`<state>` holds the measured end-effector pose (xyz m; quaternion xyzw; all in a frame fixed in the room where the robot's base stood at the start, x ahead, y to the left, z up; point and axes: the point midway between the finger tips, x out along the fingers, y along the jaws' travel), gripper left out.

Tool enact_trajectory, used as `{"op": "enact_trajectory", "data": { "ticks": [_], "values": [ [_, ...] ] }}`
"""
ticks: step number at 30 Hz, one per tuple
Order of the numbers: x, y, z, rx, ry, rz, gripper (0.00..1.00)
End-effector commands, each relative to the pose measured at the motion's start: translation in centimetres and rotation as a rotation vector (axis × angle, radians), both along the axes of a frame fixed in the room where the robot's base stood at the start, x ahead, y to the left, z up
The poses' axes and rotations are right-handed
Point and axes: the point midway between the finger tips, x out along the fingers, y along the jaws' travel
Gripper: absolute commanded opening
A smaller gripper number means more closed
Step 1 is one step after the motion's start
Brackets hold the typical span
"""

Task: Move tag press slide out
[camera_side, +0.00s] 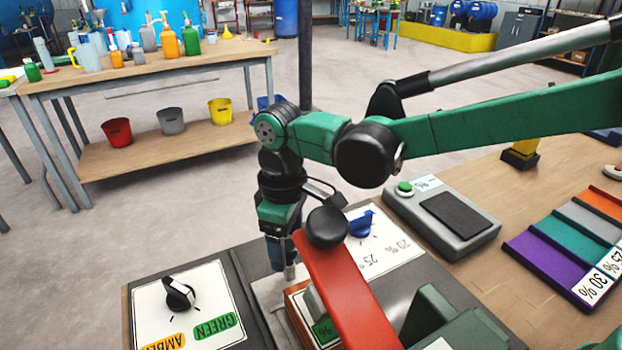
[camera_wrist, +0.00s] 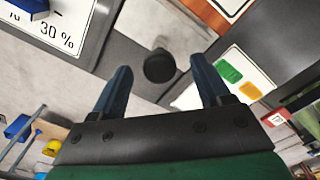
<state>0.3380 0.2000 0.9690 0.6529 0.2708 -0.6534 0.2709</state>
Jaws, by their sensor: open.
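The tag press stands at the front of the side view, with a red lever (camera_side: 345,290) that ends in a black ball and partly hides an orange-edged block with a green % tag (camera_side: 324,332). A pale metal plate, apparently the slide (camera_side: 268,292), lies left of the block. In the wrist view the slide (camera_wrist: 140,35) carries a round black knob (camera_wrist: 159,67). My gripper (camera_side: 284,270) points down over the plate, just left of the lever. Its fingers (camera_wrist: 161,78) are open and empty, one on each side of the knob in the wrist view; contact cannot be told.
A panel with a black dial (camera_side: 179,293) and AMBER and GREEN labels lies left of the press. A blue dial (camera_side: 361,224) with % marks is behind it. A grey box with a green button (camera_side: 440,218) and a striped rack (camera_side: 560,262) are at right.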

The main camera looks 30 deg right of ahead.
Motion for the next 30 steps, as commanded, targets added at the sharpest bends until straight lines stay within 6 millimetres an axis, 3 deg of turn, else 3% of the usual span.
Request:
{"op": "enact_trajectory", "data": {
  "ticks": [10, 17, 30],
  "values": [
    [0.0, -0.03, -0.55, 0.001, -0.001, -0.001, 0.67],
    [0.0, -0.03, -0.54, 0.001, -0.001, -0.001, 0.02],
    [0.0, -0.04, -0.51, 0.0, 0.0, -0.001, 0.0]
  ]
}}
